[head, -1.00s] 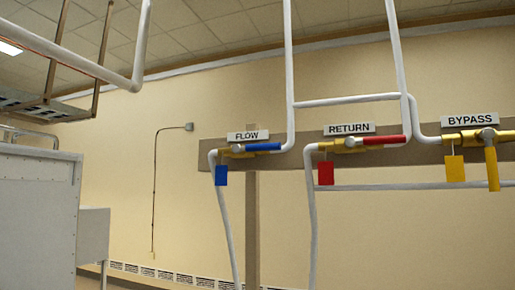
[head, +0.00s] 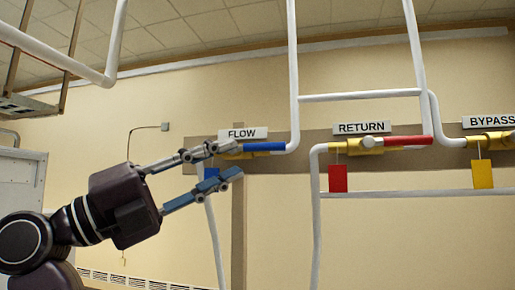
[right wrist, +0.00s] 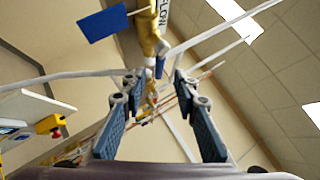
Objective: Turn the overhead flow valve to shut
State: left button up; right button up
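The flow valve's blue lever (head: 263,147) lies level along its pipe, pointing right, under the FLOW label (head: 243,133). My right gripper (head: 233,160) is open and empty, its two fingers spread, just left of and below the lever. A finger covers much of the brass valve body and the blue hanging tag (head: 211,173). In the right wrist view the brass body (right wrist: 147,28), the blue tag (right wrist: 101,24) and the lever (right wrist: 160,67), seen nearly end-on, show beyond the spread fingertips (right wrist: 156,86). My left gripper is out of view.
The return valve's red lever (head: 408,141) is level, with a red tag (head: 338,178) below. The bypass valve (head: 489,141) is at the right edge, with a yellow tag (head: 482,173). A white pipe (head: 295,70) rises right of the flow lever.

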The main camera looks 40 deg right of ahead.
aim_at(260, 149)
jog(key=p+x, duration=0.2)
jog(key=x, duration=0.2)
jog(key=p+x, duration=0.1)
jog(key=x, duration=0.3)
jog(key=shift+s+f+p, duration=0.15)
jog(key=shift+s+p, duration=0.05)
jog(key=shift+p, duration=0.2)
jog(key=shift+c, duration=0.9)
grip_shut()
